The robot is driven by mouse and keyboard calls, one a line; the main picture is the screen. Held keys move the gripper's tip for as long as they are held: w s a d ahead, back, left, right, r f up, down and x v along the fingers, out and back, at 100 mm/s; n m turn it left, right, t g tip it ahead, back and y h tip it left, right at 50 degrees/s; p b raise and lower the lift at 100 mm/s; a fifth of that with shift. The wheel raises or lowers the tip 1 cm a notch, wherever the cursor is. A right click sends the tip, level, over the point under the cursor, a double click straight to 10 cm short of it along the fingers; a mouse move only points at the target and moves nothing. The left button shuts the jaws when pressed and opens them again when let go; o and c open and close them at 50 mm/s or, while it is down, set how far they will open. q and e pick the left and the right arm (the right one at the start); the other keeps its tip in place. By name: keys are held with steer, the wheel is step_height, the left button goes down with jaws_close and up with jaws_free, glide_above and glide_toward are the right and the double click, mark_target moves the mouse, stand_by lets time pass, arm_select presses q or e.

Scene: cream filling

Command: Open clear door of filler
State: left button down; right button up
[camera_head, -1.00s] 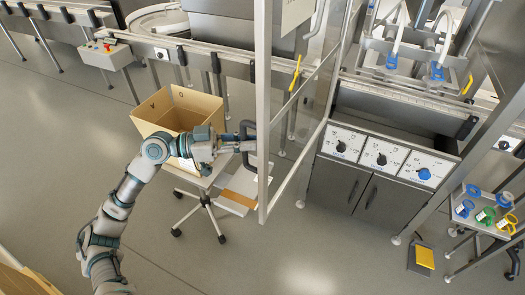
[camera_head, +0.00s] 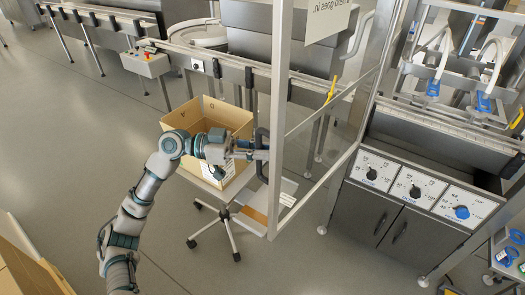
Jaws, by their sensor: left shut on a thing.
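The clear door (camera_head: 318,150) of the filler has a metal frame and stands swung out from the machine, toward me and to the left. Its dark handle (camera_head: 261,172) is on the outer upright, at the door's free edge. My left gripper (camera_head: 256,150) comes from the left and is shut on this handle; the fingers partly hide it. The filler (camera_head: 365,211) stands to the right, with white dial panels, grey cabinet doors below and hoses with blue fittings above. My right gripper is not in view.
An open cardboard box (camera_head: 236,118) stands on a wheeled stand (camera_head: 225,213) just behind my left forearm. A conveyor rail (camera_head: 215,68) runs behind. A small rack (camera_head: 508,262) with coloured parts is at the lower right.

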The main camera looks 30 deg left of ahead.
arm_select(q)
steer(key=c, duration=1.2)
jaws_free()
steer(key=shift+s+d, duration=0.1)
steer(key=shift+d, duration=0.1)
steer(key=shift+o, duration=0.3)
steer(key=shift+a, duration=0.1)
steer(key=shift+s+a, duration=0.15)
steer(key=shift+a, duration=0.15)
steer(key=v, duration=1.1)
